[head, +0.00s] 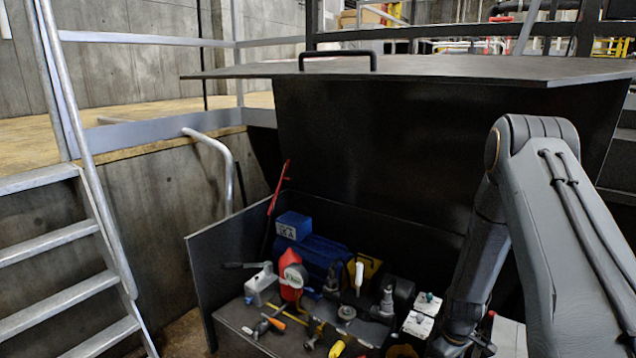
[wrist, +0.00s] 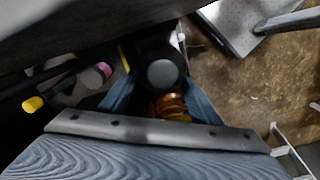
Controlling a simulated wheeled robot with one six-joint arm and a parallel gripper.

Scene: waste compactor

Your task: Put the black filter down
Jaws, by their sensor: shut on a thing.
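The black filter (wrist: 152,55) shows in the wrist view as a dark rounded body with a grey round end. My gripper (wrist: 160,98) is shut on it, with a blue finger on either side. An orange-brown ringed part (wrist: 172,106) shows just below the filter, between the fingers; I cannot tell what it belongs to. In the head view my arm reaches down at the right, and the gripper and the filter cannot be made out there. I cannot tell whether the filter touches a surface.
An open dark bin (head: 222,272) holds tools, a blue motor (head: 318,256), a red-and-white part (head: 291,275) and white-topped boxes (head: 420,323). A large dark lid (head: 430,68) overhangs it. Metal stairs (head: 60,290) stand left. In the wrist view, bare brown floor (wrist: 240,95) lies right.

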